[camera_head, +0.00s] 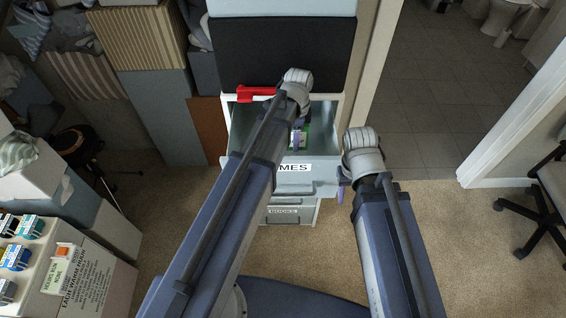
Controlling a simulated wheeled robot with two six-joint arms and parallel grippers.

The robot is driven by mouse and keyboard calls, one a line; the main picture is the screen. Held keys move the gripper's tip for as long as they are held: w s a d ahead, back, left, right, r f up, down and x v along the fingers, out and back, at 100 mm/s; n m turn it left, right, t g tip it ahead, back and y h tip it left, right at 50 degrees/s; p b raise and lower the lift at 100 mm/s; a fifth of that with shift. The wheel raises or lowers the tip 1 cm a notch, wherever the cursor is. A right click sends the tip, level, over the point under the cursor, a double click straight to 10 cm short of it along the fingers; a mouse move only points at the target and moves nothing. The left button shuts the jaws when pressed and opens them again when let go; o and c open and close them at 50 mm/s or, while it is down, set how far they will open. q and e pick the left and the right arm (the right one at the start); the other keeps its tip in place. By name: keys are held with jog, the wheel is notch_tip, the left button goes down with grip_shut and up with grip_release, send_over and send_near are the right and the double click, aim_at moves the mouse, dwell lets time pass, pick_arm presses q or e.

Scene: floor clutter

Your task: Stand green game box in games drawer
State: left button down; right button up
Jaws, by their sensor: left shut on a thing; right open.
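The games drawer (322,180) is pulled open in the middle of the view, its label partly covered by my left arm so that only "MES" shows. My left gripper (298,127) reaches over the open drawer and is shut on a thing. A small part of the green game box (307,130) shows beside the fingers, and the rest is hidden by my gripper and arm. I cannot tell whether the box is upright or touches the drawer floor. My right gripper (341,190) is open and empty, to the right of the drawer front.
A drawer labelled "BOOKS" (284,212) is below. A red object (256,91) lies at the cabinet's upper left. Boxes (158,115) are stacked at left, and a white container (75,280) stands front left. A door frame and office chair (540,195) are at right. The carpet between is clear.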

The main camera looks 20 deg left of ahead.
pick_arm(q)
notch_tip(320, 180, down, 8)
jog(key=b, duration=0.6)
jog(key=shift+r, duration=0.2)
jog(key=shift+a+r, duration=0.1)
jog(key=a, duration=0.1)
jog(key=s+a, duration=0.1)
jog(key=a, duration=0.1)
jog(key=shift+s+a, duration=0.1)
jog(key=shift+s, duration=0.25)
jog(key=shift+a+f+b, duration=0.15)
jog(key=shift+f+b, duration=0.5)
